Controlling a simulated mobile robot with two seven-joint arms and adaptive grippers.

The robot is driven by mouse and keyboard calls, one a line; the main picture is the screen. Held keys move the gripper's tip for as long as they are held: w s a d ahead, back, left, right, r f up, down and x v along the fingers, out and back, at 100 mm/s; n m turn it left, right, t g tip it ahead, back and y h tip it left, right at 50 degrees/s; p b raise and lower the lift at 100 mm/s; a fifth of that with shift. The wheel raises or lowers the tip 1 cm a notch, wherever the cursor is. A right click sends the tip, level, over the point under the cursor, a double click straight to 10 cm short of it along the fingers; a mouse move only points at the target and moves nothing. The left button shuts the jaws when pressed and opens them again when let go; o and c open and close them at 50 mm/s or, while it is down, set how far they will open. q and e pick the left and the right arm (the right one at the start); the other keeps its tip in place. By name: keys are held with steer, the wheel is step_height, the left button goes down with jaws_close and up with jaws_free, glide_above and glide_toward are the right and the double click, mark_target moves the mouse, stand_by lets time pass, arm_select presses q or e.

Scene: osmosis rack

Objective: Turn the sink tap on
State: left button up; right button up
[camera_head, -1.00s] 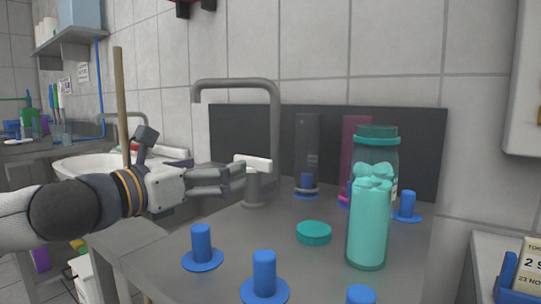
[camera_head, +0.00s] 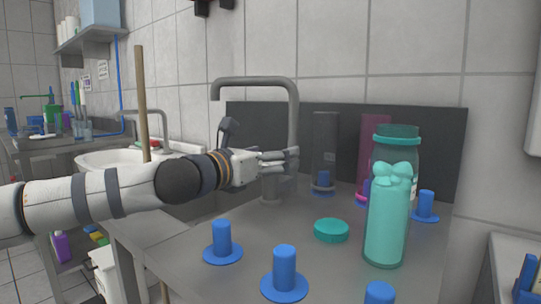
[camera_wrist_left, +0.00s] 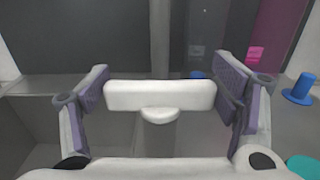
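The grey sink tap (camera_head: 293,120) stands on the metal counter, its spout bent over to the left. Its white lever handle (camera_wrist_left: 160,95) fills the middle of the left wrist view. My left gripper (camera_head: 284,160) is at the tap's base in the head view and largely hides the handle there. My right gripper is in neither view.
A teal bottle (camera_head: 387,215), a teal lid (camera_head: 331,231) and several blue pegs, one at the front (camera_head: 284,270), stand on the counter (camera_head: 240,275) right of and in front of the tap. A white basin (camera_head: 105,160) and wooden stick (camera_head: 142,100) are behind my arm.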

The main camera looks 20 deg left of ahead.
arm_select(q)
steer(key=c, duration=0.4)
steer(key=shift+o, duration=0.2)
steer(key=shift+r+h, duration=0.1)
steer(key=shift+h, duration=0.2)
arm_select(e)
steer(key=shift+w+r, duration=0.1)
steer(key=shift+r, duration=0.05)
arm_select(q)
steer(key=shift+r+m+g+h+p, duration=0.2)
steer(key=shift+m+g+h+p, duration=0.65)
steer(key=shift+m+h, duration=0.3)
steer(key=shift+r+m+g+h+p, duration=0.15)
steer(key=shift+m+g+h+p, duration=0.45)
steer(key=shift+h+p, duration=0.3)
steer(key=shift+m+g+h+p, duration=0.35)
steer(key=shift+m+g+h, duration=0.25)
steer(key=shift+h, duration=0.25)
steer(key=shift+f+m+g+h, duration=0.35)
steer(key=shift+m+g+h, duration=0.35)
steer(key=shift+m+g, duration=0.05)
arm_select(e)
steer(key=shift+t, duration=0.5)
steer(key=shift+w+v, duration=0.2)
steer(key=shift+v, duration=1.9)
arm_select(q)
steer(key=shift+g, duration=0.3)
